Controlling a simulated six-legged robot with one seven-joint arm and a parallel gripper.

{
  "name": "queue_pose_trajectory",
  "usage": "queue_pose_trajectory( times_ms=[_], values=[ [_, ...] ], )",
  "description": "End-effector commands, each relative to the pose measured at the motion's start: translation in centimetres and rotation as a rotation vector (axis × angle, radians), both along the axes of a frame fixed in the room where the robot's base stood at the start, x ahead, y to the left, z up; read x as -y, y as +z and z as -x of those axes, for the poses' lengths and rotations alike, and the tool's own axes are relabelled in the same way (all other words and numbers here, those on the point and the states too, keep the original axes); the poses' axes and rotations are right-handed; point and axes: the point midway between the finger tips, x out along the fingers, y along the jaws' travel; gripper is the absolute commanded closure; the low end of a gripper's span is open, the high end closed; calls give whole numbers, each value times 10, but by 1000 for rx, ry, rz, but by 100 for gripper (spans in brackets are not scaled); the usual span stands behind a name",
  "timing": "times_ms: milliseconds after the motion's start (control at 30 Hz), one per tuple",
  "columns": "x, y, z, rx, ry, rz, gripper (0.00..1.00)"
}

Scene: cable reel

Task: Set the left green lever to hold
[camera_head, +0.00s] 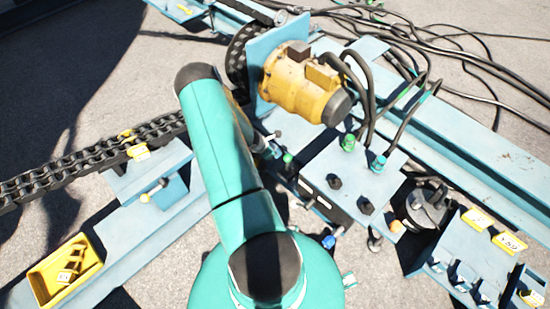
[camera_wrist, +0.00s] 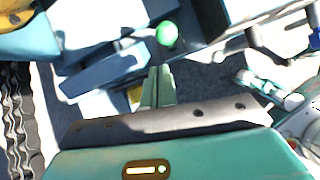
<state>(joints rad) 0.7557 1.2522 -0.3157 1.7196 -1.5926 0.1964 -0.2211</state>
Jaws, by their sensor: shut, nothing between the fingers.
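A round green knob (camera_wrist: 166,33), which looks like a green lever's end, is near the top middle of the wrist view. My gripper (camera_wrist: 160,72) is shut and empty, its fingertips just below the knob in that picture, with a small gap between them. Whether they touch in depth I cannot tell. In the head view a small green knob (camera_head: 288,158) shows just right of my arm; I cannot tell if it is the same one. My fingers are mostly hidden behind my arm there. No hold marking is readable.
A yellow motor (camera_head: 300,82) with black hoses stands beyond my arm. A blue box with hose fittings (camera_head: 325,165) is to the right. A heavy chain (camera_head: 85,165) runs left. A yellow tray (camera_head: 48,287) lies at the lower left.

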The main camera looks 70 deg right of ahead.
Motion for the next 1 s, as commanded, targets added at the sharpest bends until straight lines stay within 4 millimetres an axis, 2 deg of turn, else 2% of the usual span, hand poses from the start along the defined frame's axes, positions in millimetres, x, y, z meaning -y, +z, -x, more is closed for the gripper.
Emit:
queue_pose_trajectory(
  times_ms=[100,267,1000],
  values=[
    [0,21,-2,2,-1,0,100],
    [-1,34,-3,2,-1,-1,100],
    [-2,39,-5,6,-2,2,100]
  ],
)
